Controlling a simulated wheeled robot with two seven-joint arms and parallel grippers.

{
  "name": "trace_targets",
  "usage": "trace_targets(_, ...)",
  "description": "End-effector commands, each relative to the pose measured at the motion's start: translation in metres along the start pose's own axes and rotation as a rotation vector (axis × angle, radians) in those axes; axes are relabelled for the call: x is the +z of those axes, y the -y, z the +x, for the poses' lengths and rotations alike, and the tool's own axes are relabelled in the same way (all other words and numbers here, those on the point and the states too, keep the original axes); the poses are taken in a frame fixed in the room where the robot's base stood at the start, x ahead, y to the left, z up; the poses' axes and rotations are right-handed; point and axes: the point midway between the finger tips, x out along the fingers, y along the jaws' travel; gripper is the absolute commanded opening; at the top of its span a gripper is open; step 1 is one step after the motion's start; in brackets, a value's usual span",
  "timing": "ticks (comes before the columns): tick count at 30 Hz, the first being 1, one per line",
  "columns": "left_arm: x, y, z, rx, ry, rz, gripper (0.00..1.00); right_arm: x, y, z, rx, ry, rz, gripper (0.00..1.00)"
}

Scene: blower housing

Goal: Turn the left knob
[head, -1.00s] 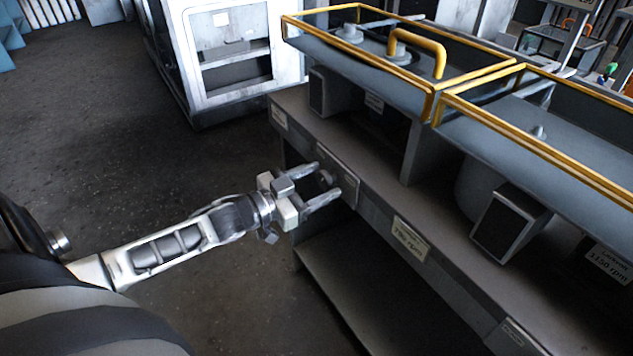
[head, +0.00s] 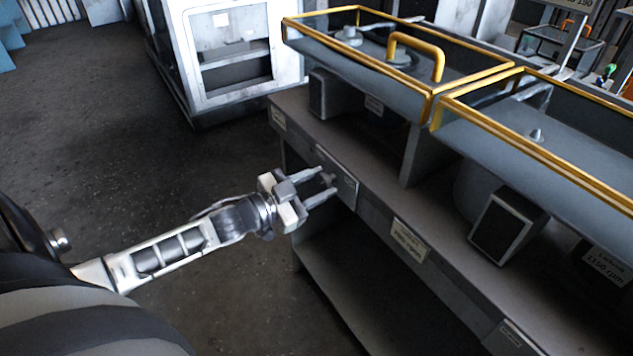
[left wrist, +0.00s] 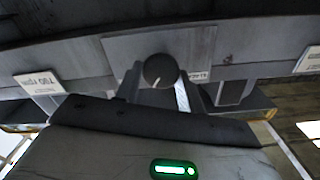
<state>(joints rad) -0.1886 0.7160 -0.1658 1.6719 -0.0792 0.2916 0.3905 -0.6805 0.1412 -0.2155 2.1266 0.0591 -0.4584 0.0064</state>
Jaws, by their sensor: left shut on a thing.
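The left knob (left wrist: 160,70) is round and dark with a short light pointer mark, set on a grey plate (left wrist: 200,45) on the bench's front face. In the left wrist view its mark points down and slightly left. In the head view the knob (head: 328,180) is small and partly hidden between the fingertips. My left gripper (head: 327,182) reaches the plate from the left, with one finger on either side of the knob, and is shut on it. My right gripper is not in view.
The grey bench (head: 375,210) carries labels (head: 410,241) along its front. Above it are trays with yellow rims (head: 485,78) and dark boxes (head: 508,224). A white cabinet (head: 240,105) stands behind. The floor at left is clear.

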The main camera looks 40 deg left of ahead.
Motion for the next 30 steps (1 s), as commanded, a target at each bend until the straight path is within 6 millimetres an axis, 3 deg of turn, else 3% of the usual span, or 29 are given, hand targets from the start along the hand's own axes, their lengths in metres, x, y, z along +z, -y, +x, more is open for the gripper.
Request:
trace_targets(18,0.0009,-0.0027,-0.0002,0.0,0.0,0.564,0.16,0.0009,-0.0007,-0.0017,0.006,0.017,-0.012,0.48)
trace_targets(30,0.0019,-0.0035,-0.0003,0.0,0.0,0.806,0.16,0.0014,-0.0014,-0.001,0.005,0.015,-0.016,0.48)
